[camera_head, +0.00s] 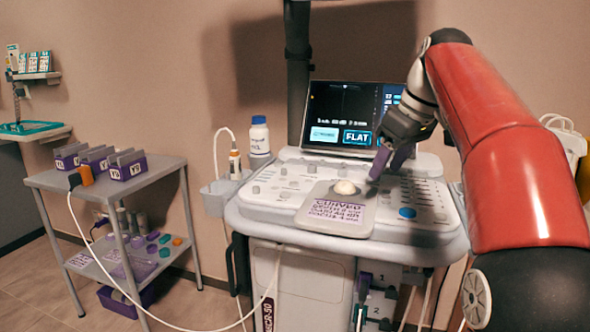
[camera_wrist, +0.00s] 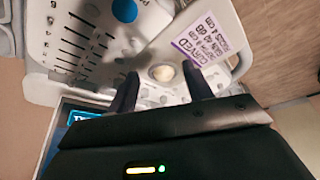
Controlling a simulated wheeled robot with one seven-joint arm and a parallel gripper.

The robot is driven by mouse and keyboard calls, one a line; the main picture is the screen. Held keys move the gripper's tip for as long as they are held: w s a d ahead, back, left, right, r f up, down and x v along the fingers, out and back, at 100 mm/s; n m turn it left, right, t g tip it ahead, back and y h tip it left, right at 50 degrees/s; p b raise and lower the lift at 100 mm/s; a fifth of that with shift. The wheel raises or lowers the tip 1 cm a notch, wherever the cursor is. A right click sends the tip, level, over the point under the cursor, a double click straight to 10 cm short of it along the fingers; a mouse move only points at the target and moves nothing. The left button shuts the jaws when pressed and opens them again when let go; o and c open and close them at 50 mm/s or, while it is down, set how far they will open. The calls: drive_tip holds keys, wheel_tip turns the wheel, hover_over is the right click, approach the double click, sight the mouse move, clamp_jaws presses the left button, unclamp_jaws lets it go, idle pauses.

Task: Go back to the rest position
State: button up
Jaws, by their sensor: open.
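My gripper (camera_head: 385,163) is open above the right part of the ultrasound console (camera_head: 280,180), beside a pale round ball (camera_head: 345,187). In the wrist view the two dark fingers of my gripper (camera_wrist: 160,92) stand apart, and the ball (camera_wrist: 162,73) shows between and beyond their tips. Nothing is held between the fingers. My red arm reaches in from the right. A card (camera_head: 335,212) with purple print lies on the console front, close to the ball. Contact between the fingers and the console cannot be told.
A screen (camera_head: 350,115) reading FLAT stands behind the console. A white bottle (camera_head: 259,140) stands at the console's back left, near a probe in a holder (camera_head: 234,163). A grey cart (camera_head: 150,175) with purple-labelled boxes stands left. A white cable (camera_head: 100,250) hangs between cart and console.

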drive_tip(key=s, duration=0.2)
drive_tip(key=s+a+f+m, duration=0.1)
drive_tip(key=shift+a, duration=0.1)
drive_tip(key=s+a+f+m+t+h, duration=0.1)
drive_tip(key=s+f+m, duration=0.5)
drive_tip(key=s+f, duration=1.7)
drive_tip(key=shift+s+f+m+t+h, duration=0.3)
drive_tip(key=shift+t+h, duration=0.2)
drive_tip(key=shift+h, duration=0.4)
drive_tip(key=shift+a+r, duration=0.1)
drive_tip(key=shift+a, duration=0.05)
idle(0.9)
